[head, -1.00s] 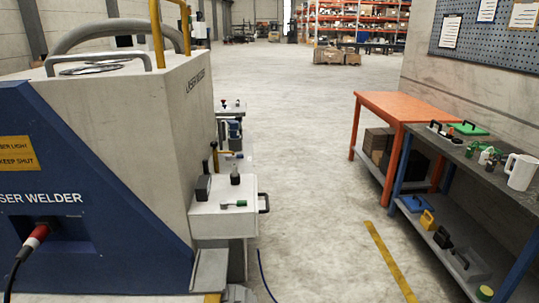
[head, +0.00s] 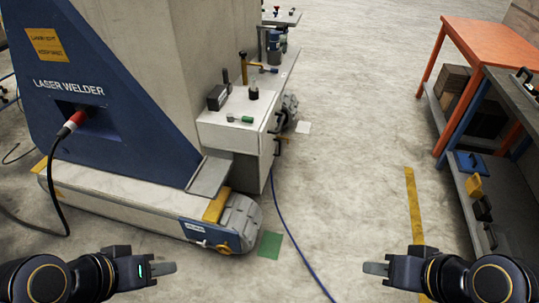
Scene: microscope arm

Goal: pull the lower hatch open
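The laser welder (head: 120,110) stands at the left with a blue side panel and a grey body. A white box (head: 240,125) juts from its front. It has a dark handle (head: 277,122) on its right side, and a second handle (head: 280,140) shows just below. The lower part (head: 264,168) under the box is likely the lower hatch; its front face is turned away and mostly hidden. My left gripper (head: 168,268) is at the bottom left and my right gripper (head: 377,268) at the bottom right. Both are empty and apart from the welder; their fingers overlap edge-on.
The welder's base (head: 140,210) sticks out low toward me. A blue cable (head: 298,250) runs over the floor beside a green square (head: 270,244). An orange table (head: 492,45) and a shelved bench (head: 480,170) stand at the right.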

